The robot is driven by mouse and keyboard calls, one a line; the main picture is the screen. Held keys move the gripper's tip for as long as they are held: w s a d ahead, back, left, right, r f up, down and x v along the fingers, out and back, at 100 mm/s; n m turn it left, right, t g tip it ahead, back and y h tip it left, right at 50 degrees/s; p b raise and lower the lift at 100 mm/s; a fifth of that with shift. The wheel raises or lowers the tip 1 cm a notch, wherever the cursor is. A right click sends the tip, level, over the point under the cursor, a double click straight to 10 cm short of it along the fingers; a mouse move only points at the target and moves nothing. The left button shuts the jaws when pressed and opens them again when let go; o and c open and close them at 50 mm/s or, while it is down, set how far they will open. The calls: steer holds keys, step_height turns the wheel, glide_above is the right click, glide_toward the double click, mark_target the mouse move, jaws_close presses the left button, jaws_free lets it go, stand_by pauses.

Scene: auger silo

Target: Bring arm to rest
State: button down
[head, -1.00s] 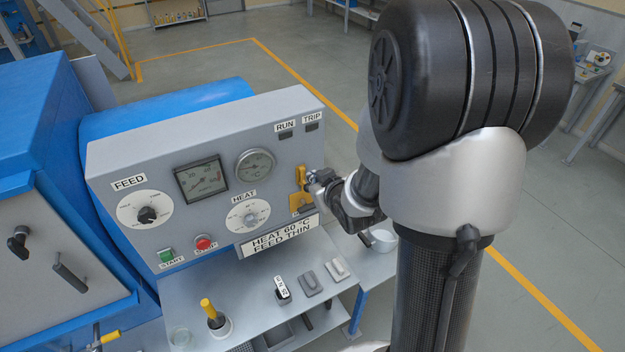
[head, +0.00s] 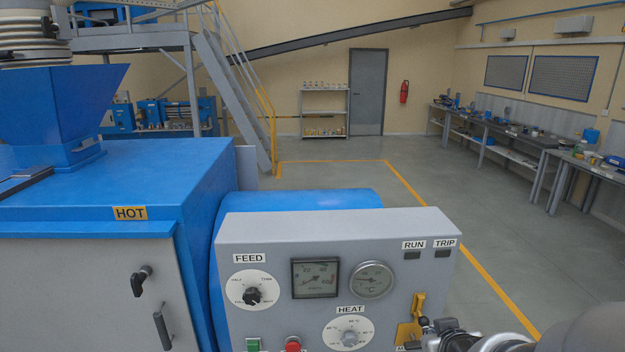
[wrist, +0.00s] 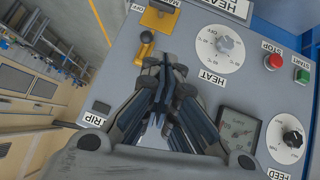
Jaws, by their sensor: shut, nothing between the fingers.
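My gripper (wrist: 160,112) is shut and empty in the wrist view, in front of the grey control panel (wrist: 215,85). Its fingertips point toward the panel between the yellow-handled switch (wrist: 146,42) and the HEAT dial (wrist: 220,45); I cannot tell whether they touch anything. In the head view, part of my gripper (head: 445,328) shows at the lower right, just right of the yellow switch (head: 413,318). My arm is mostly cut off by the bottom edge there. The panel (head: 335,235) also carries the FEED dial (head: 253,290), two gauges and the RUN and TRIP windows.
The blue machine (head: 205,190) with its hopper (head: 55,105) stands left of the panel, marked HOT. Stairs (head: 232,95) rise behind it. Benches (head: 510,140) line the right wall. Open floor (head: 400,165) with a yellow line lies between.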

steer(key=s+a+f+g+b, duration=0.1)
steer(key=s+a+f+b, duration=0.1)
steer(key=s, duration=0.5)
steer(key=s+a+f+g+y+b, duration=0.1)
steer(key=s+a+f+g+b, duration=0.1)
steer(key=s+a+b, duration=0.3)
steer(key=s+a+f+g+y+b, duration=0.1)
steer(key=s+a+f+b, duration=0.2)
steer(key=s, duration=0.7)
steer(key=shift+a+m+g+b, duration=0.3)
steer(key=shift+b, duration=0.75)
